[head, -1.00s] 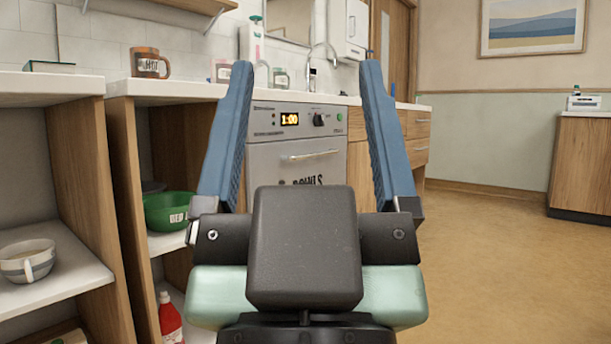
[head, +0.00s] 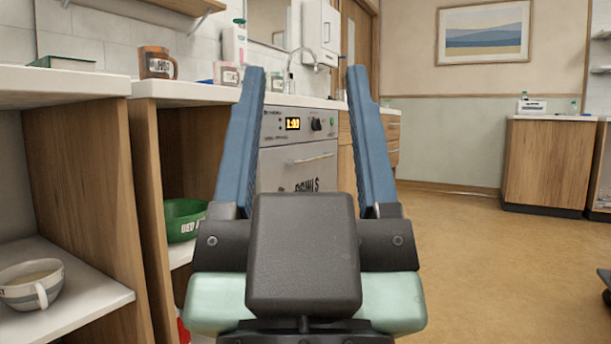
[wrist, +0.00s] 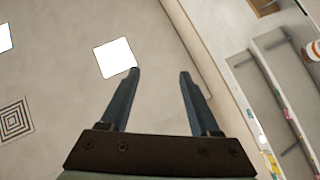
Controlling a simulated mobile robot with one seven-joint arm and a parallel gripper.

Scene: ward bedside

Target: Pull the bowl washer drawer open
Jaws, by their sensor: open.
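The bowl washer (head: 298,165) is a silver built-in unit under the counter, ahead in the head view. It has a lit 1:00 display (head: 292,124), a dark knob and a light bar handle (head: 309,158) on its front, with partly hidden lettering ending in "OWLS" below. Its front looks shut. My gripper (head: 308,85) is open and empty, its two blue fingers pointing forward and up. The fingers frame the washer front in the picture, but the gripper looks well short of it. In the wrist view my gripper (wrist: 160,75) is also open with nothing between the fingers.
Open wooden shelves at left hold a striped cup (head: 32,285) and a green bowl (head: 184,220). A brown mug (head: 156,63) stands on the counter (head: 190,89). The floor (head: 470,260) at right is clear up to a far wooden cabinet (head: 548,165).

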